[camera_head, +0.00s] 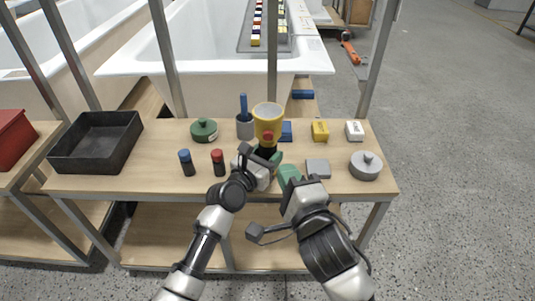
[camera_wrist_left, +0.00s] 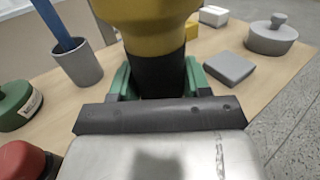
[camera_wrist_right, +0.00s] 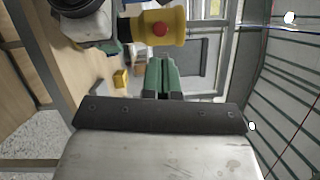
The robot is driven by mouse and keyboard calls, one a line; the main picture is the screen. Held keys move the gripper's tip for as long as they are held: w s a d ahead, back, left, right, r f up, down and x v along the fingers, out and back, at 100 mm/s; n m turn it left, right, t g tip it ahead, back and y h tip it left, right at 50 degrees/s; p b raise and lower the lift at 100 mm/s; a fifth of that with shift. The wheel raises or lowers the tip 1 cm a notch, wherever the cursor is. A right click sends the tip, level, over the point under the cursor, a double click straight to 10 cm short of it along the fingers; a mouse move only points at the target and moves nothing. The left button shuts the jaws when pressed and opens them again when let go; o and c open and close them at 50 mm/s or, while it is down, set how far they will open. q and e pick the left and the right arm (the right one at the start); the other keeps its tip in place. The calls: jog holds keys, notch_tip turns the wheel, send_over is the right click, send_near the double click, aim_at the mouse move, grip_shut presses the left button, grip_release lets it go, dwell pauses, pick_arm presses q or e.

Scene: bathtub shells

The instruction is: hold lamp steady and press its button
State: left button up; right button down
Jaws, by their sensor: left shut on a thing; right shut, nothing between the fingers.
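The yellow lamp (camera_head: 268,115) stands upright at the front middle of the table, with a red button (camera_head: 267,136) on its near side. My left gripper (camera_head: 264,157) is shut around its black lower part, which shows between the green fingers in the left wrist view (camera_wrist_left: 160,75). My right gripper (camera_head: 286,171) is shut and empty, just right of and below the lamp. In the right wrist view the lamp (camera_wrist_right: 176,27) lies sideways with its red button (camera_wrist_right: 160,29) facing the camera. The shut green fingertips (camera_wrist_right: 164,60) are apart from the button.
A grey block (camera_head: 318,168) and a grey lidded pot (camera_head: 366,165) sit to the right. A grey cup (camera_head: 244,127) with a blue stick stands behind left. Red-topped (camera_head: 218,162) and blue-topped (camera_head: 187,162) cylinders and a black tray (camera_head: 95,140) are left.

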aim_at(269, 151)
jog(key=shift+w+a+n+g+y, duration=0.55)
jog(key=shift+w+n+y, duration=0.7)
jog(key=shift+n, duration=0.9)
jog(key=shift+w+a+n+g+y, duration=0.3)
jog(key=shift+w+a+n+y, duration=0.4)
jog(key=shift+w+n+y, duration=1.05)
jog(key=shift+w+a+n+g+y, duration=0.55)
jog(key=shift+n+y, duration=0.45)
jog(key=shift+n, duration=1.6)
jog(key=shift+a, duration=0.1)
jog(key=shift+w, duration=0.35)
jog(key=shift+w+r, duration=0.1)
jog(key=shift+s, duration=0.55)
